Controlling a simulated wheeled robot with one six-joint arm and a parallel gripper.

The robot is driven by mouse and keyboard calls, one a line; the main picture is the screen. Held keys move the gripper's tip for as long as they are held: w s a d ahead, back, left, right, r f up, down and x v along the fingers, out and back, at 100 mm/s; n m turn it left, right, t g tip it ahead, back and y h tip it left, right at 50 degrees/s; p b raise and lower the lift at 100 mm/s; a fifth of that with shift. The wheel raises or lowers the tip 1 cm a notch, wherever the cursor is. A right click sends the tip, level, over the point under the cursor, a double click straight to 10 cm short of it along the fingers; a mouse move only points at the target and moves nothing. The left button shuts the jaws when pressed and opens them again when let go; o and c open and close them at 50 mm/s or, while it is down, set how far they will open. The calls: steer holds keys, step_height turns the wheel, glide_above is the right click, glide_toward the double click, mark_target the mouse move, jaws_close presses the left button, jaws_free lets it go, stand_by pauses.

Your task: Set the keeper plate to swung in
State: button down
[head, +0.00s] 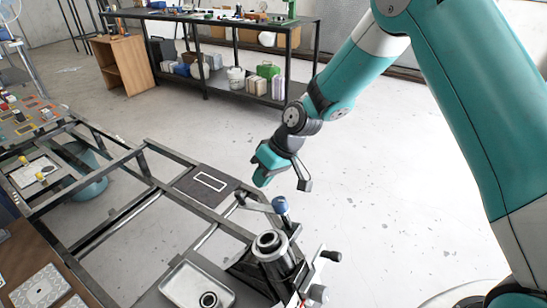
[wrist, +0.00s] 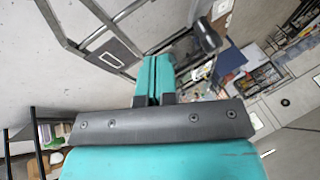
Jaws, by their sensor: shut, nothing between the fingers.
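A flat grey bar with a blue ball knob (head: 280,205), which looks like the keeper plate (head: 258,205), reaches from a pivot post at the frame toward the dark upright cylinder (head: 272,248). The bar appears beside and behind the cylinder's top; I cannot tell whether it overlaps the opening. My gripper (head: 262,179) is in the air above and behind the knob, apart from it, and empty. In the wrist view its teal fingers (wrist: 153,62) are together. A dark rounded part on an arm (wrist: 206,36) lies beyond them; I cannot tell whether it is the knob.
A metal tray (head: 190,290) with a dark ring (head: 209,300) sits left of the cylinder. Black-handled clamps (head: 330,256) stand at its right. A dark plate with a white outline (head: 208,183) lies on the frame. Open floor lies right of the frame; a shelf (head: 210,50) stands behind.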

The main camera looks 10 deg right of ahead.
steer(key=s+a, duration=0.2)
steer(key=a, duration=0.1)
steer(key=shift+p, duration=0.35)
steer(key=shift+a, duration=0.1)
